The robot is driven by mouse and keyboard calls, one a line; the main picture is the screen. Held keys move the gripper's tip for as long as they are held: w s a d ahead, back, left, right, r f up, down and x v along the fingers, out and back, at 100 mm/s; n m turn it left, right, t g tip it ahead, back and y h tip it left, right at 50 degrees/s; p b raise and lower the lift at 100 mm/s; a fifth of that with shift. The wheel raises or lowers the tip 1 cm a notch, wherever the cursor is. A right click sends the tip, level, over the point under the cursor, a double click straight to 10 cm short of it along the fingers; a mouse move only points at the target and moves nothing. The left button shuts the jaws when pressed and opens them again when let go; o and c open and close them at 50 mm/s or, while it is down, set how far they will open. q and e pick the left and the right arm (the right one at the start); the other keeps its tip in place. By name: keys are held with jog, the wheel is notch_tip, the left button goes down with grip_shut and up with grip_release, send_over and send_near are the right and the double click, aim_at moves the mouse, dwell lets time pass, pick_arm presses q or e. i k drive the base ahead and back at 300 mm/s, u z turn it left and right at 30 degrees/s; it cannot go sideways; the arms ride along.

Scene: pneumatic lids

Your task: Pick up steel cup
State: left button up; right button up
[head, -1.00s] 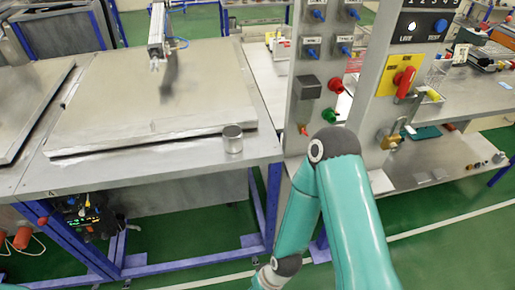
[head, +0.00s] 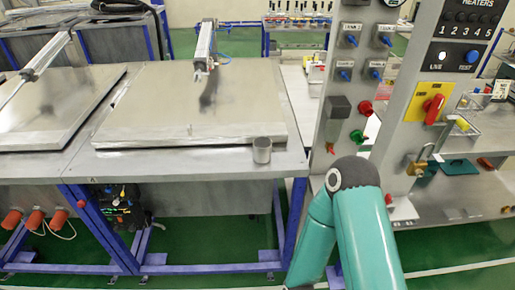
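The steel cup (head: 262,151) is a small grey metal cylinder. It stands upright on the steel table (head: 180,163), near its front right corner, just in front of the large flat lid (head: 190,105). Nothing touches the cup. My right arm, teal, comes up from the bottom right and bends at an elbow right of the cup. Its gripper is out of view below the frame. My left arm and gripper are not in view.
A control panel post with knobs (head: 350,90) and a padlock (head: 416,168) stands right of the table, behind my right arm. A pneumatic cylinder (head: 205,45) stands above the lid. The table strip left of the cup is clear.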

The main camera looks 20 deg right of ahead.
aim_at(262, 146)
jog(key=i, duration=0.85)
jog(key=z, duration=0.05)
